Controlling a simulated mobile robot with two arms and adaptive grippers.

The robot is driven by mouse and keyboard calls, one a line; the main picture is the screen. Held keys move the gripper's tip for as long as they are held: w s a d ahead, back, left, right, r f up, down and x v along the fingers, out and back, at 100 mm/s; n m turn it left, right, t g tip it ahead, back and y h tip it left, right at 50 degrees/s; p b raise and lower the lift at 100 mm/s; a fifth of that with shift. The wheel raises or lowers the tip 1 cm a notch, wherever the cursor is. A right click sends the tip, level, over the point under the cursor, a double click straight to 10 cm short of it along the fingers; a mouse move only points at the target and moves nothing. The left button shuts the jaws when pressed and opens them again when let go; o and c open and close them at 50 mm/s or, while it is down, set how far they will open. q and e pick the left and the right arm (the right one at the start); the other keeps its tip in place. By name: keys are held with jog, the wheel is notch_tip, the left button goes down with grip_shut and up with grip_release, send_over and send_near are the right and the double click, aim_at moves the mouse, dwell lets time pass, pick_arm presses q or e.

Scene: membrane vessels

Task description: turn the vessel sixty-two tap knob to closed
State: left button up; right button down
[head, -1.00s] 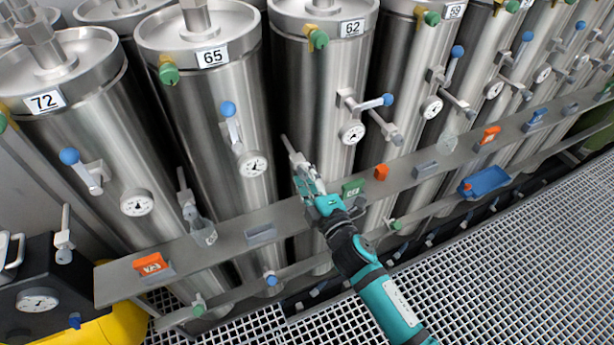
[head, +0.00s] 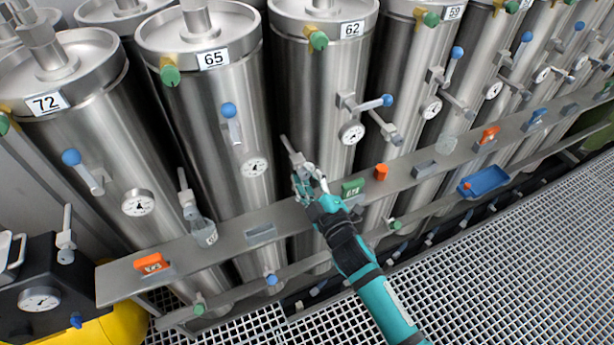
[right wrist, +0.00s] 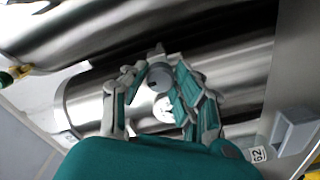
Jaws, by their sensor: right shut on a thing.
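Vessel sixty-two (head: 335,85) is a steel cylinder with a "62" label at its top edge. Its tap (head: 290,147) sticks out low on the left side, and its upper part shows above my right gripper. My right gripper (head: 306,180) is at this tap. In the right wrist view, the gripper (right wrist: 160,90) has its fingers on both sides of a round grey tap knob (right wrist: 159,77) and is shut on it. The knob is hidden by the fingers in the head view, and its turn position cannot be read. My left gripper is not in view.
A blue-ended lever (head: 375,102) and a gauge (head: 351,132) are on vessel sixty-two. A metal shelf (head: 225,240) runs below, holding a green block (head: 352,187) and an orange piece (head: 381,172). Vessel sixty-five (head: 215,110) stands close on the left. The grating floor is clear.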

jog(key=shift+f, duration=0.1)
jog(key=c, duration=1)
grip_release()
jog(key=v, duration=1.2)
